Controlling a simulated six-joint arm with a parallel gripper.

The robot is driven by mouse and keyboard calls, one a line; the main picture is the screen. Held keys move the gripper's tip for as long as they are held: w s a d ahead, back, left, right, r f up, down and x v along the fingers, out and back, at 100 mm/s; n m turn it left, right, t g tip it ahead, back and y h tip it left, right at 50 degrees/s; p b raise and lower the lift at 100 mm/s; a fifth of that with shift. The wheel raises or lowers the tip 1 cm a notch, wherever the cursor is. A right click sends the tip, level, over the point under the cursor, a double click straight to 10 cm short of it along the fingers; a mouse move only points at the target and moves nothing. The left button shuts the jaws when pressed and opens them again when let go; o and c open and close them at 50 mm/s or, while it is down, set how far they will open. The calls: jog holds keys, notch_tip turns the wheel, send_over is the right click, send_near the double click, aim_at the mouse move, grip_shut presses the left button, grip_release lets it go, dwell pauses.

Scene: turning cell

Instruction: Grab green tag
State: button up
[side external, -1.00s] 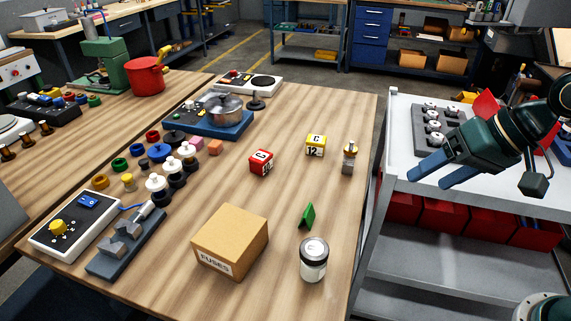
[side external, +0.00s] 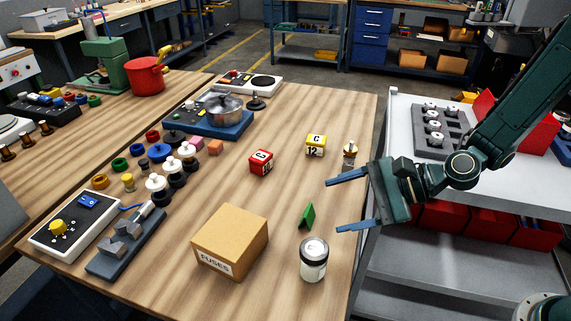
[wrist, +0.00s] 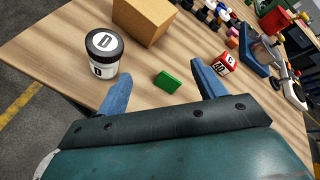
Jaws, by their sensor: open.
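The green tag (side external: 307,216) is a small folded piece standing on the wooden table near its right edge, just behind a white jar. In the wrist view the green tag (wrist: 167,81) lies ahead of my fingers, between their lines. My gripper (side external: 345,203) is open and empty, with two blue fingers pointing left over the table's right edge. Its fingertips are to the right of the tag and apart from it. In the wrist view my gripper (wrist: 160,85) shows one finger on each side of the tag.
The white jar (side external: 314,260) with a dark band stands close in front of the tag. A cardboard box (side external: 230,240) is to its left. A red block (side external: 261,162), a yellow block (side external: 316,145) and a small brass-topped item (side external: 349,152) stand behind. Table between them is clear.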

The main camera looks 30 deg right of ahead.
aim_at(310, 214)
jog(key=w+f+m, duration=0.1)
jog(key=m, duration=0.1)
jog(key=f+m+t, duration=0.1)
jog(key=f+m, duration=0.1)
jog(key=m, duration=0.1)
jog(key=w+f+m+t, duration=0.1)
jog(key=f+m, duration=0.1)
jog(key=m, duration=0.1)
jog(key=shift+w+d+f+h, duration=0.2)
jog(key=shift+w+d+h, duration=0.1)
jog(key=shift+d+h, duration=0.1)
jog(key=shift+w+d+f+m+t, duration=0.15)
jog(key=shift+f+m+t, duration=0.1)
jog(key=shift+m, duration=0.3)
jog(key=shift+w+d+f+m+t, duration=0.15)
jog(key=shift+f+m, duration=0.1)
jog(key=shift+m, duration=0.3)
jog(key=shift+x, duration=1.25)
jog(key=shift+a, duration=0.1)
jog(key=shift+x, duration=2.4)
jog(key=shift+f, duration=0.15)
jog(key=c, duration=1)
jog(key=shift+c, duration=0.2)
